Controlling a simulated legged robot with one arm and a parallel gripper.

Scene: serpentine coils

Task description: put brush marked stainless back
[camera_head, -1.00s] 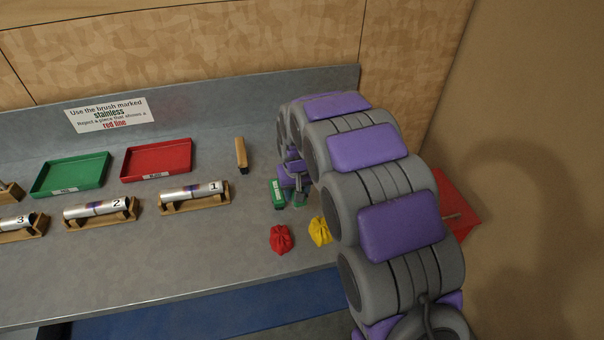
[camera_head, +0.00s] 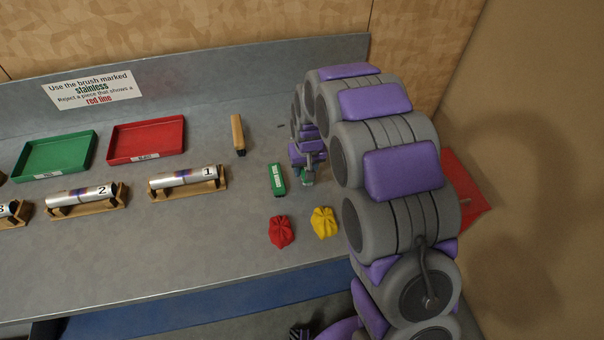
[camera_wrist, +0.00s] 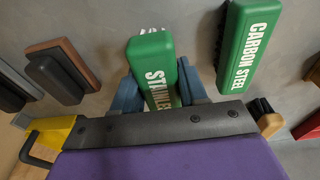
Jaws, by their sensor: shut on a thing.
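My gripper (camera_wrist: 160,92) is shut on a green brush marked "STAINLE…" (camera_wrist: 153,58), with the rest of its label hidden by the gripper. White bristles show at its far edge. In the head view my gripper (camera_head: 307,176) is low over the right part of the bench, with a bit of green at its tip. I cannot tell whether the held brush touches the bench. A second green brush, marked "CARBON STEEL" (camera_wrist: 247,45), lies just right of it in the wrist view. In the head view a labelled green brush (camera_head: 277,180) lies left of my gripper.
The grey bench (camera_head: 200,245) holds a red cloth (camera_head: 281,231), a yellow cloth (camera_head: 324,222) and a wooden-backed brush (camera_head: 238,134). Numbered metal pieces on wooden cradles (camera_head: 188,185), a red tray (camera_head: 146,138) and a green tray (camera_head: 55,156) stand further left.

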